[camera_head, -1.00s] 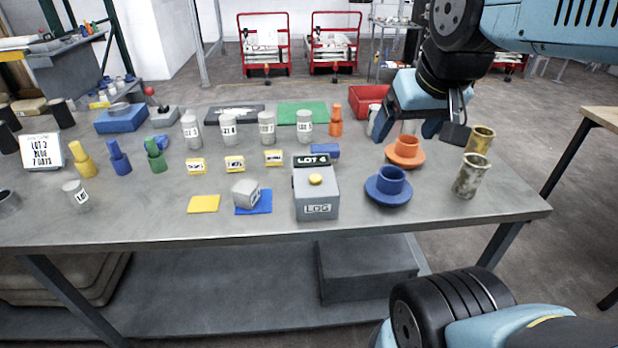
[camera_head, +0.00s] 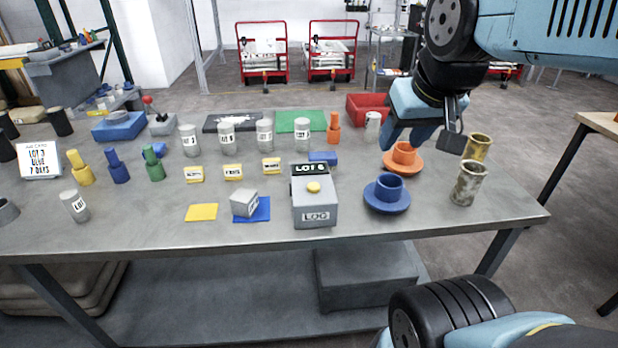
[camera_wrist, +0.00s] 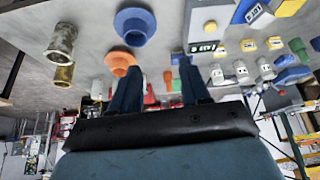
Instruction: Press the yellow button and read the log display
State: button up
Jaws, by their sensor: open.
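The grey log box (camera_head: 315,210) stands near the table's front edge, with a yellow button (camera_head: 313,188) on its top. Its black display (camera_head: 310,169) at the back appears to read "LOT 6". The box and the button (camera_wrist: 210,27) also show in the wrist view, upside down at the upper right. My gripper (camera_head: 425,140) is open and empty above the table, to the right of and behind the box, near the orange flanged cup (camera_head: 403,158). Its two fingers (camera_wrist: 161,75) are spread in the wrist view. It is apart from the button.
A blue flanged cup (camera_head: 387,194) stands right of the box. A grey block (camera_head: 244,203) on a blue mat is left of it. Two metal cylinders (camera_head: 467,184) stand at the right. Labelled jars (camera_head: 228,138) line the back. A card (camera_head: 40,158) stands at the left.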

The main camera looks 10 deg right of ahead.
grip_shut()
dwell(1.1)
